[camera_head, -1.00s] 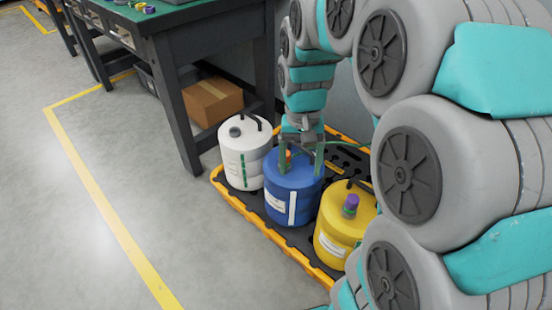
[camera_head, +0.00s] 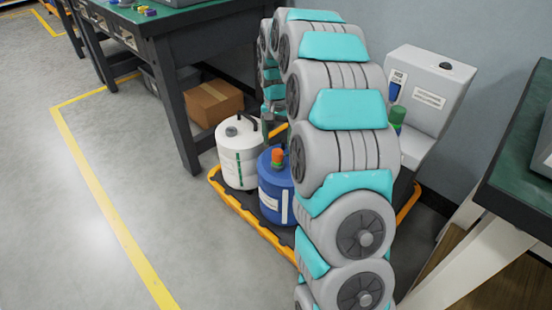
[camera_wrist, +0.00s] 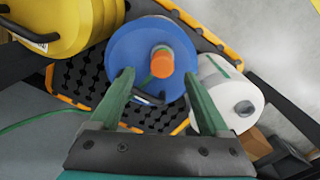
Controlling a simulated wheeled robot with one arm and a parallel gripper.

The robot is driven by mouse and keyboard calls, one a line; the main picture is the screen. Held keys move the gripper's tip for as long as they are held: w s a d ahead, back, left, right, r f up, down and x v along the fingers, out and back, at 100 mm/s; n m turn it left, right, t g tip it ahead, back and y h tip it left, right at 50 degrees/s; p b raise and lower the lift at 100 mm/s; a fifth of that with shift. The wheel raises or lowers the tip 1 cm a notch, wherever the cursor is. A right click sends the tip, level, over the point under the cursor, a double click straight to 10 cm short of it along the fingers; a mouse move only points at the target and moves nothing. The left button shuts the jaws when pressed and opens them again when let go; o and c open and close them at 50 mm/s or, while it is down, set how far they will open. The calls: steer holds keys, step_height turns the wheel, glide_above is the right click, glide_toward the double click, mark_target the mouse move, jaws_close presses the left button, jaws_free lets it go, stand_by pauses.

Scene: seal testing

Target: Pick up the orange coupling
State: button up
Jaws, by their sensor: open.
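The orange coupling (camera_head: 277,157) sits upright on top of the blue drum (camera_head: 270,190) in the head view. In the wrist view the coupling (camera_wrist: 162,64) shows on the blue drum's top (camera_wrist: 125,50), on a grey base. My gripper (camera_wrist: 157,76) is open and empty in the wrist view. In that picture the coupling lies between its two green fingertips, beyond them and not visibly touched. In the head view my arm hides most of the gripper and the right side of the blue drum.
A white drum (camera_head: 240,165) stands left of the blue one, and a yellow drum (camera_wrist: 75,25) on its other side. All are on a black, yellow-edged pallet (camera_head: 236,210). A green-topped bench (camera_head: 170,20) and a grey wall unit (camera_head: 430,80) stand nearby. The floor at left is clear.

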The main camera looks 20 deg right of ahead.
mark_target(278, 151)
steer(key=shift+w+f+p, duration=0.2)
steer(key=shift+f+p, duration=0.1)
steer(key=shift+f, duration=2.75)
jaws_close()
